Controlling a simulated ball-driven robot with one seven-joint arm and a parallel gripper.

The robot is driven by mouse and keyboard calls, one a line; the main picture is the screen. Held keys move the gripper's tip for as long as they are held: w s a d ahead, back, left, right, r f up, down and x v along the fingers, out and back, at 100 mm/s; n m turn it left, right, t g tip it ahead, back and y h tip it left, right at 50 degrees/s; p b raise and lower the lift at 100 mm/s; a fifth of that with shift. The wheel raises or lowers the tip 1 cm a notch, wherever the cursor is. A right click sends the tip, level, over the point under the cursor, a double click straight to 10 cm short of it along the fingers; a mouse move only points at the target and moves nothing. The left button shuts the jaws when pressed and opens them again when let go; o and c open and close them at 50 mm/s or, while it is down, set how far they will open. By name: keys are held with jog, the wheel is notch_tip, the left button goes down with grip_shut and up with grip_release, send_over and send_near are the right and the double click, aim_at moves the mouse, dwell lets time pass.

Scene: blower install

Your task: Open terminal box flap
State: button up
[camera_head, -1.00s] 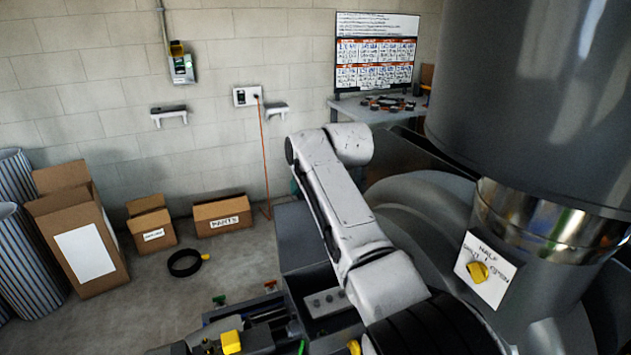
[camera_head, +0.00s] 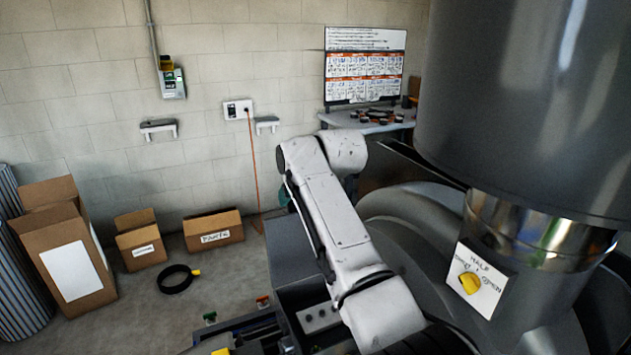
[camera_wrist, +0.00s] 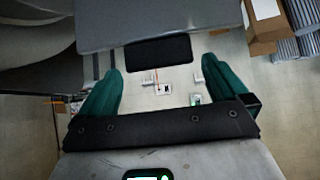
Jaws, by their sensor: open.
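A dark grey box-like housing (camera_head: 290,243) stands beside the blower body, partly behind my arm. It looks like the terminal box. Its near end shows an open compartment with a pale block (camera_head: 318,318) inside. In the wrist view a flat grey panel (camera_wrist: 150,25) fills the top, with a dark rectangle (camera_wrist: 158,53) at its edge; I cannot tell for sure whether this is the flap. My gripper (camera_wrist: 162,68) has two green fingers, wide apart and empty, on either side of that rectangle. In the head view my arm hides most of the gripper.
The large grey blower body (camera_head: 430,225) and metal pipe collar (camera_head: 535,235) crowd the right. A yellow knob (camera_head: 469,283) sits on a labelled plate. Cardboard boxes (camera_head: 213,230) and a black ring (camera_head: 175,280) lie on the floor at left. A table (camera_head: 368,118) stands behind.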

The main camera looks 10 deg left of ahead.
jog(key=b+v, duration=0.2)
jog(key=v, duration=0.7)
jog(key=s+d+f+m+g+h, duration=0.1)
jog(key=s+d+f, duration=0.5)
jog(key=f, duration=0.4)
jog(key=s+d+f+m+g+h, duration=0.1)
jog(key=s+d+f, duration=0.3)
jog(key=d+f, duration=0.45)
jog(key=s+d+f+m+g+h, duration=0.1)
jog(key=s+d+f, duration=0.45)
jog(key=f, duration=0.65)
jog(key=s+d+f+m, duration=0.1)
jog(key=s+d+f, duration=0.2)
jog(key=s, duration=0.2)
jog(key=s+d+f+m+g+h, duration=0.1)
jog(key=s+d+f, duration=0.25)
jog(key=s, duration=0.25)
jog(key=s+d+f, duration=0.2)
jog(key=s+d, duration=0.1)
jog(key=s, duration=0.2)
jog(key=s+d+m+g, duration=0.1)
jog(key=s+d, duration=0.2)
jog(key=s, duration=0.6)
jog(key=s+d+f+m+g+h, duration=0.1)
jog(key=s+d, duration=0.3)
jog(key=s, duration=0.6)
jog(key=shift+d+f, duration=0.2)
jog(key=shift+f, duration=0.1)
